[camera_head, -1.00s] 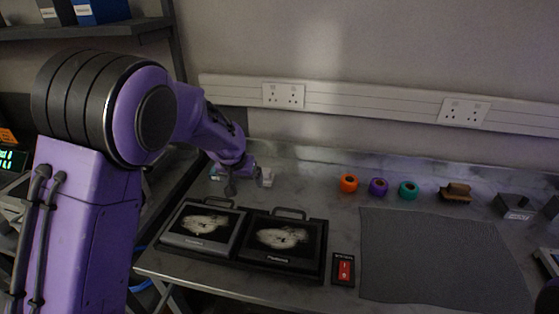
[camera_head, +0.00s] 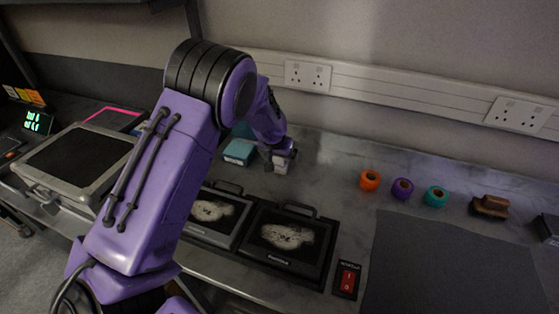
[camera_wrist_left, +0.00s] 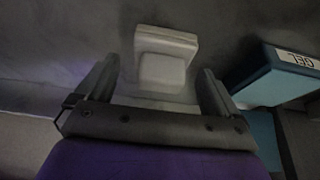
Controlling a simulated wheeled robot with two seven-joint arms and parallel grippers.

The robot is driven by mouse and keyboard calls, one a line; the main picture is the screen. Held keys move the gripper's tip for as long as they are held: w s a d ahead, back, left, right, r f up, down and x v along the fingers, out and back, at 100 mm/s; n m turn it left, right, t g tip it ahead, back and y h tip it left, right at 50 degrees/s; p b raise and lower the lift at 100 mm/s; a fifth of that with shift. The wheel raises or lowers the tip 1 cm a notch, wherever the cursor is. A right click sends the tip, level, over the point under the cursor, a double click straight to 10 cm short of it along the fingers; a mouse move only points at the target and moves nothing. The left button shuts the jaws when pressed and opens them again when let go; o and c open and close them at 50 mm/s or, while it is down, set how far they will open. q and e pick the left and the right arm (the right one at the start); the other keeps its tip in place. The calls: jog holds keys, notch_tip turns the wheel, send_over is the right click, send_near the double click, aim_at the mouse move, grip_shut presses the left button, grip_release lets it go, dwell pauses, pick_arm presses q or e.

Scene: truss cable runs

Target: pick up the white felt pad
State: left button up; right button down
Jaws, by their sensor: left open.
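The white felt pad (camera_head: 280,168) is a small pale block on the grey bench, partly hidden by my left gripper in the head view. My left gripper (camera_head: 279,158) is right at it, pointing down. In the left wrist view the white pad (camera_wrist_left: 163,62) lies between the two dark fingers of my open left gripper (camera_wrist_left: 158,72), with a gap on each side. Whether the fingertips are down at the pad's height is hard to tell. My right gripper is not in view.
A teal box marked GEL (camera_wrist_left: 268,75) stands close to the right finger in the wrist view; the teal box (camera_head: 239,152) is left of the pad in the head view. Tablets (camera_head: 287,240) lie in front. Orange (camera_head: 370,180), purple and teal rolls stand to the right.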

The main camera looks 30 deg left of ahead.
pick_arm(q)
jog(key=shift+w+a+f, duration=0.1)
jog(key=shift+w+f, duration=0.1)
jog(key=shift+f, duration=0.4)
jog(key=c, duration=1.2)
jog(key=shift+o, duration=0.2)
jog(key=shift+r, duration=0.15)
jog(key=shift+r, duration=0.2)
jog(key=b+v, duration=0.2)
jog(key=v, duration=0.1)
jog(key=shift+w+a+r, duration=0.15)
jog(key=shift+w, duration=0.15)
jog(key=s+r, duration=0.9)
jog(key=s, duration=0.4)
jog(key=shift+s+r, duration=0.2)
jog(key=shift+s, duration=0.15)
